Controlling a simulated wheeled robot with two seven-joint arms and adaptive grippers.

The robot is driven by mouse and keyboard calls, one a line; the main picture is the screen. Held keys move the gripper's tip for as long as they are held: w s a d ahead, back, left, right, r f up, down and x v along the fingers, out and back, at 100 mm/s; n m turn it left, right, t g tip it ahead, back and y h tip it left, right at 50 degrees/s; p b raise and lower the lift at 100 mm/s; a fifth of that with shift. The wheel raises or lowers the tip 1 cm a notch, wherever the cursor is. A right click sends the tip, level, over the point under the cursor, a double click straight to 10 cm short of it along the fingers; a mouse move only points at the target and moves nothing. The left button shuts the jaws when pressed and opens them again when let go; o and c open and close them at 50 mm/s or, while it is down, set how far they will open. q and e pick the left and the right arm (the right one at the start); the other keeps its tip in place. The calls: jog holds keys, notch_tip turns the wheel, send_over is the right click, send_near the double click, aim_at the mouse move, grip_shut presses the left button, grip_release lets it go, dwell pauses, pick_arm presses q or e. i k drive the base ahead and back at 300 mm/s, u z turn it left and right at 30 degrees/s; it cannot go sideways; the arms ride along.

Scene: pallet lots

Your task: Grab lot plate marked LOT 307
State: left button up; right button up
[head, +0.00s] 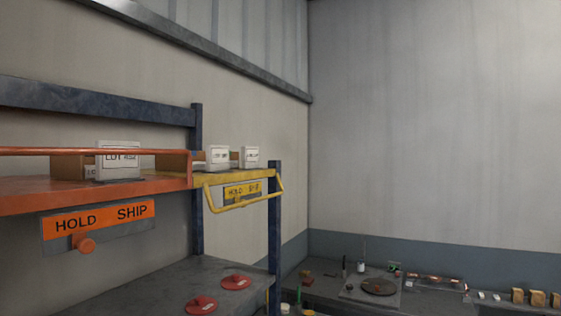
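Several white lot plates stand on the rack's upper level. The nearest plate (119,161) stands on the orange shelf (60,194), partly behind its orange rail; it reads "LOT" with a number too blurred to read. I cannot tell which plate is LOT 307. Neither of my grippers is in view.
An orange "HOLD SHIP" sign (99,217) with a round knob hangs under the orange shelf; a yellow one (243,191) hangs beside the yellow bar. Two red discs lie on the lower grey shelf (160,280). A cluttered grey bench (420,304) stands at the far wall.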

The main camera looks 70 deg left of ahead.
aim_at(217, 157)
jog(key=i, duration=1.1)
jog(key=u, duration=3.65)
